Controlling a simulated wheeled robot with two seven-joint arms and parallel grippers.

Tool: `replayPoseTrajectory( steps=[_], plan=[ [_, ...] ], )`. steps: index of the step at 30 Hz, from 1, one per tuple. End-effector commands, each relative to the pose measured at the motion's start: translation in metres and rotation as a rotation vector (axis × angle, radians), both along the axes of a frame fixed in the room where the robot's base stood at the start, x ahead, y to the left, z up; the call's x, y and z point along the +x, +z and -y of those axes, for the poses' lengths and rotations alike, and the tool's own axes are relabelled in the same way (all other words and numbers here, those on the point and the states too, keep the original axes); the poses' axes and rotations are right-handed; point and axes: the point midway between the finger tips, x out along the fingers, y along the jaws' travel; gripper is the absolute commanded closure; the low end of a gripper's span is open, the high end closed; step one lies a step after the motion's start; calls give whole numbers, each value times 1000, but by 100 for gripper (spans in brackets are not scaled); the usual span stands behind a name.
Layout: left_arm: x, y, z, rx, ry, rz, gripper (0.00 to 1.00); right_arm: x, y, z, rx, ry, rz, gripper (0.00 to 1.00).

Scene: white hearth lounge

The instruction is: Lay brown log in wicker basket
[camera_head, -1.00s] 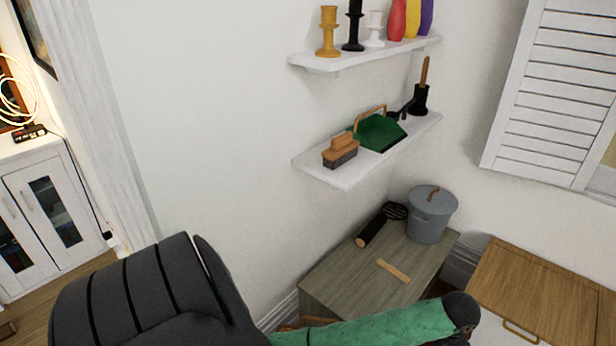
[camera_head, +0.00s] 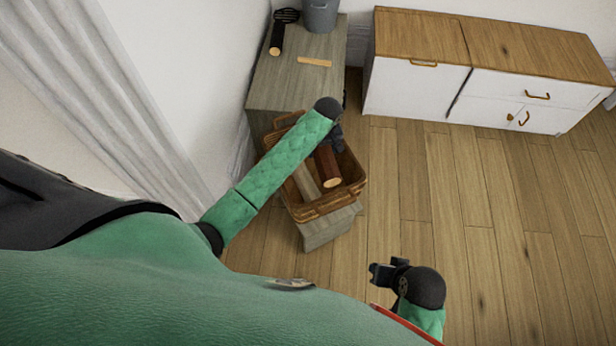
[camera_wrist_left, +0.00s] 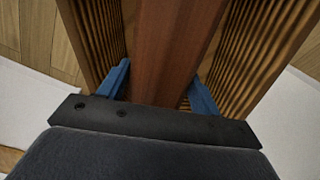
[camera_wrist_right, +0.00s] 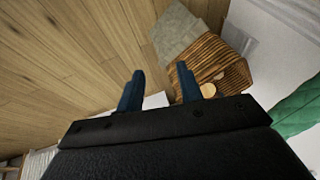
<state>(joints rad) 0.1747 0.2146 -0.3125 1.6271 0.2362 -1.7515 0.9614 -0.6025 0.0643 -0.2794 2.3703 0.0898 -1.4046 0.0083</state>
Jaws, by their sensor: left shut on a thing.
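The brown log (camera_head: 328,168) is reddish brown with a pale cut end. It is at the wicker basket (camera_head: 326,207), within its walls as seen from above; whether it touches the bottom is unclear. My left gripper (camera_head: 336,138) is over the basket, shut on the log. In the left wrist view the log (camera_wrist_left: 168,45) runs between the blue fingers, with ribbed basket walls (camera_wrist_left: 262,45) on both sides. My right gripper (camera_head: 376,272) is open and empty above the floor. The right wrist view shows its fingers apart (camera_wrist_right: 157,92) and the basket (camera_wrist_right: 205,62) beyond.
A paler log (camera_head: 306,184) lies in the basket beside the brown one. The basket stands on a grey wooden surface (camera_head: 326,234). A grey-topped cabinet (camera_head: 290,85) behind carries a dark log (camera_head: 277,38), a wooden strip (camera_head: 314,62) and a grey bucket (camera_head: 320,15). Open floor lies right.

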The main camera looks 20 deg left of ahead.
Motion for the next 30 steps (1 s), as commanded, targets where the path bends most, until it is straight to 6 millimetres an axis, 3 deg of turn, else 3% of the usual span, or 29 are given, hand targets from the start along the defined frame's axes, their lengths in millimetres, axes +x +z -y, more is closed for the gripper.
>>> replayPoseTrajectory(
  steps=[3, 15, 30],
  plan=[
    [11, -28, 4, 0, 101, -5, 86, 2, -11, -8, 19, 5, 19, 64],
    [18, -81, 6, 3, 177, -9, 86, 3, -14, -14, 34, 8, 31, 64],
    [17, -122, 6, 3, 175, -9, 86, 2, -14, -13, 32, 8, 29, 64]
  ],
)
